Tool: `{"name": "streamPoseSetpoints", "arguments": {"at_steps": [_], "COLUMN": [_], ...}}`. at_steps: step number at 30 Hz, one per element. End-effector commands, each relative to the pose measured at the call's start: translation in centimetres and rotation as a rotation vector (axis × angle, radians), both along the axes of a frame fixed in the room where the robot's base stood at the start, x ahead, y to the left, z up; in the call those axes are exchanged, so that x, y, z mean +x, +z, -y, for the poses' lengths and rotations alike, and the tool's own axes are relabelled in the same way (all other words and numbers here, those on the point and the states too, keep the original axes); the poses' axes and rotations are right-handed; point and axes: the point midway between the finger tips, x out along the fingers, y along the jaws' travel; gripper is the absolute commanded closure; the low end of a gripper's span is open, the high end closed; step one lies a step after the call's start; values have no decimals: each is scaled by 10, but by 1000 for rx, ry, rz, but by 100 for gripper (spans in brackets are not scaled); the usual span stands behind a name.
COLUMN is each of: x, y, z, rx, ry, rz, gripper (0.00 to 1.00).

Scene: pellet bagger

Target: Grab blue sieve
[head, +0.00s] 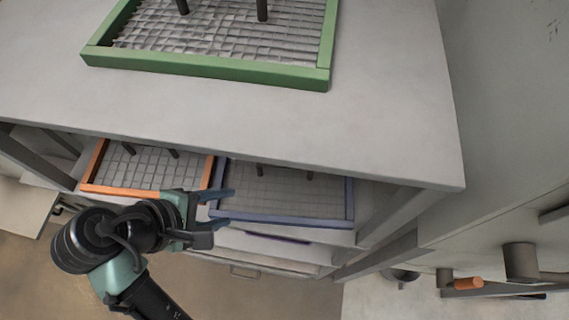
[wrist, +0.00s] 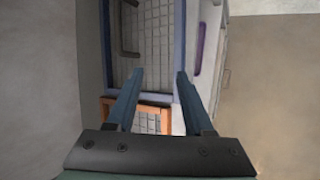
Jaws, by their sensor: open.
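The blue sieve (head: 290,219) lies on the shelf under the worktop, with a blue-grey frame, a grey mesh and dark handles. Its rear part is hidden under the worktop edge in the head view. In the wrist view its blue rim (wrist: 181,35) runs up the picture beyond the fingers. My gripper (head: 231,208) is open and empty at the left front corner of the blue sieve. In the wrist view the two fingertips (wrist: 160,73) are spread apart near that corner. I cannot tell whether they touch the frame.
An orange sieve (head: 128,190) lies left of the blue one and shows between my fingers (wrist: 150,103). A green sieve (head: 205,69) sits on the worktop (head: 390,120) above. A purple strip (head: 278,237) lies at the shelf's front. Floor (head: 240,295) is open in front.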

Motion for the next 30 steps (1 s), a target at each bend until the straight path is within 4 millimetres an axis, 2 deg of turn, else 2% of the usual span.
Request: {"name": "streamPoseSetpoints", "arguments": {"at_steps": [5, 15, 23, 30], "x": [18, 67, 82, 94], "y": [-6, 1, -2, -28], "z": [20, 72, 88, 102], "rx": [-1, -2, -1, -2], "ry": [-9, -6, -2, -3], "rz": [1, -1, -1, -4], "gripper": [48, 48, 48, 48]}}
